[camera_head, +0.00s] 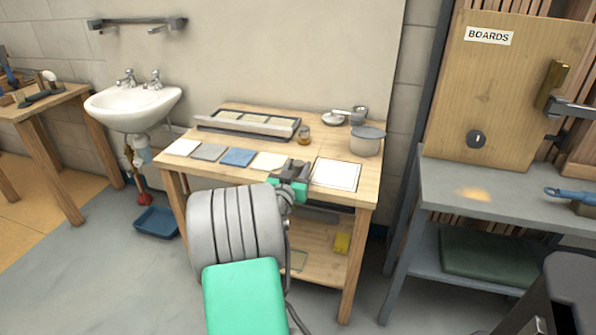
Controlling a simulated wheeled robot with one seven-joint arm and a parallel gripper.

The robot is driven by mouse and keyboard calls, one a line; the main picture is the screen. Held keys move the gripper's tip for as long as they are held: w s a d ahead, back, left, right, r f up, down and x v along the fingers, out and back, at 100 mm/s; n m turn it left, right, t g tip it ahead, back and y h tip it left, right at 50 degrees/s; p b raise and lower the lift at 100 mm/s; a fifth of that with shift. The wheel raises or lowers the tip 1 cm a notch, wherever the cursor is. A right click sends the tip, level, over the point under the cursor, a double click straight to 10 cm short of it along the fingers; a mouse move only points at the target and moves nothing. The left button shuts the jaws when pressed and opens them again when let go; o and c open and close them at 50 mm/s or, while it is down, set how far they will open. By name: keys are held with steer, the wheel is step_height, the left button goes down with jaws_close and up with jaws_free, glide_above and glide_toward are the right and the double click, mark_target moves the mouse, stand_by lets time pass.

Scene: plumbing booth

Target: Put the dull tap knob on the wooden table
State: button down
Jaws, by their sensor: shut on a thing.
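The wooden table (370,176) stands against the wall in the middle of the head view, with several flat samples, a tray and pots on its top. My gripper (298,170) is over the front part of this table, between the pale samples and a white framed sheet (336,174). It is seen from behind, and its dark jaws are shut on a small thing. My gripper hides most of that thing, so its shape and finish cannot be made out. No dull tap knob shows clearly elsewhere.
A white sink (133,106) with two taps is on the left wall. A second wooden table (46,101) with tools is at far left. A grey metal bench (480,191) stands at right. A grey pot (366,142) occupies the table's back right.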

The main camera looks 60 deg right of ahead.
steer(key=shift+r, duration=0.1)
steer(key=shift+f, duration=0.25)
steer(key=c, duration=0.9)
jaws_free()
